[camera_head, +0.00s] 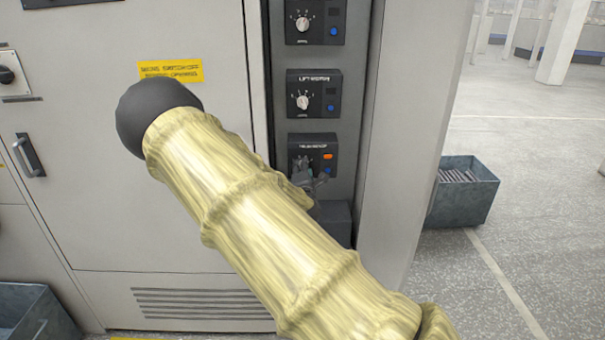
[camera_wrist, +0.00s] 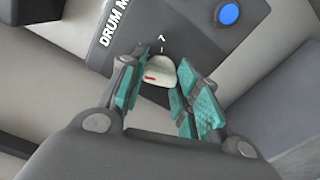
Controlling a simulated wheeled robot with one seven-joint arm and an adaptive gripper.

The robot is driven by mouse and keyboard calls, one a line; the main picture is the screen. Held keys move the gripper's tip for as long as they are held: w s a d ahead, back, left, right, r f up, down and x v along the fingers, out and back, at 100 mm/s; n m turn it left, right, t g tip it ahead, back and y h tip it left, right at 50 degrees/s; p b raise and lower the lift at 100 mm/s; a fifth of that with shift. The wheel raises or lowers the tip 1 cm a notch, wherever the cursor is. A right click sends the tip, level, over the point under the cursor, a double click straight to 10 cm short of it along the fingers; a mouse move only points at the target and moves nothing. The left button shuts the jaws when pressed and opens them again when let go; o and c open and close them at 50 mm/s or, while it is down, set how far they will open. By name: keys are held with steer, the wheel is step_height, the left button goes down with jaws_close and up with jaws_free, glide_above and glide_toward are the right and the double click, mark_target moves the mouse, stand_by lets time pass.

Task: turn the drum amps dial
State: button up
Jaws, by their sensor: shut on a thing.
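The dial (camera_wrist: 159,73) is a pale knob with a red mark, seen in the wrist view on a dark control panel (camera_wrist: 186,22). The visible part of the panel's label reads "DRUM M". My gripper (camera_wrist: 160,88) has its teal-padded fingers on either side of the dial and is shut on it. In the head view my gripper (camera_head: 306,180) is at the lowest of the stacked panels (camera_head: 313,142), which carries an orange light. There my gripper hides the dial.
A blue button (camera_wrist: 228,14) sits beside the dial. Two similar panels with dials, the middle one (camera_head: 315,94) and the top one (camera_head: 315,22), are above. A grey pillar (camera_head: 412,120) stands to the right, with a metal bin (camera_head: 462,205) beyond it. My arm crosses the cabinet front.

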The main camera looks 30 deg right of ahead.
steer(key=shift+f+m+b, duration=0.1)
steer(key=shift+m+b, duration=0.6)
steer(key=shift+m, duration=2.9)
steer(key=o, duration=1)
steer(key=shift+d, duration=0.1)
steer(key=v, duration=1.2)
steer(key=shift+s, duration=0.15)
